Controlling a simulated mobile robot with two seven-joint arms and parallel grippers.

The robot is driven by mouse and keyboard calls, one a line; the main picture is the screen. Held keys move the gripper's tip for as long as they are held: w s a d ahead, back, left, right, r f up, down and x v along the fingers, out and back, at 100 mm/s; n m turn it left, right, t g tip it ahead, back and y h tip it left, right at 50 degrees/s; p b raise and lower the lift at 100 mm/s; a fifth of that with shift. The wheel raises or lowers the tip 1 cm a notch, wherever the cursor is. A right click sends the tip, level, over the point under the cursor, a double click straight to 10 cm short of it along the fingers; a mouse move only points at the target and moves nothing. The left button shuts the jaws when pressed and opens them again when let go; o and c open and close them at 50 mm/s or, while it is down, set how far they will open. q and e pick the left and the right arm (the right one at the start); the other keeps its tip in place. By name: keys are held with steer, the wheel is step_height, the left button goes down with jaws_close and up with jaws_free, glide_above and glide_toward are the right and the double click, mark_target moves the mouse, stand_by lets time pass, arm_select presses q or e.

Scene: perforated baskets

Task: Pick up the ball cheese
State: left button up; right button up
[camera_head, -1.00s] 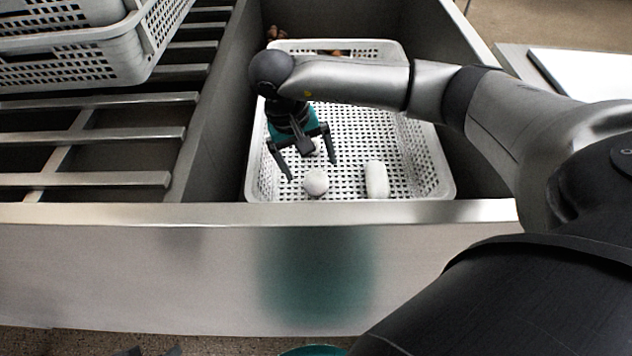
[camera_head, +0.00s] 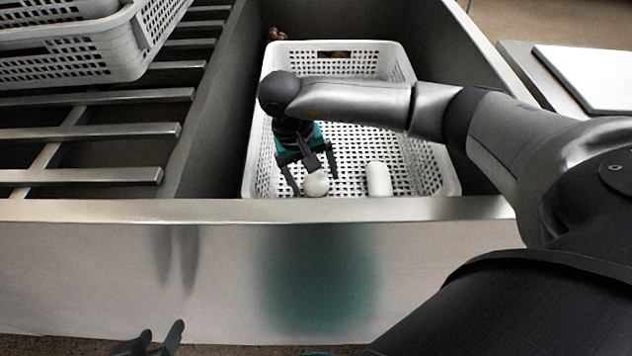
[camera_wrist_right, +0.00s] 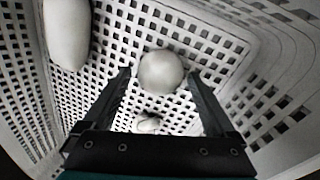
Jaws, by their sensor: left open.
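The ball cheese (camera_head: 317,184), a small white round thing, sits in the white perforated basket (camera_head: 452,176) near its front wall. My right gripper (camera_head: 313,183) is open and points down into the basket, its fingers on either side of the ball cheese. In the right wrist view the ball cheese (camera_wrist_right: 161,72) shows between the open fingertips (camera_wrist_right: 158,76), with small gaps on both sides. My left gripper (camera_head: 163,330) is open and empty at the bottom left, in front of the metal sink front.
A white oblong item (camera_head: 378,179) lies right of the ball cheese; it also shows in the wrist view (camera_wrist_right: 68,32). A small pale item (camera_wrist_right: 148,122) lies near the gripper's base in that view. A metal rim (camera_head: 240,210) runs along the front. Another basket (camera_head: 70,55) stands upper left.

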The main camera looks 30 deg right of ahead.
steer(key=c, duration=1.3)
steer(key=shift+r, duration=0.15)
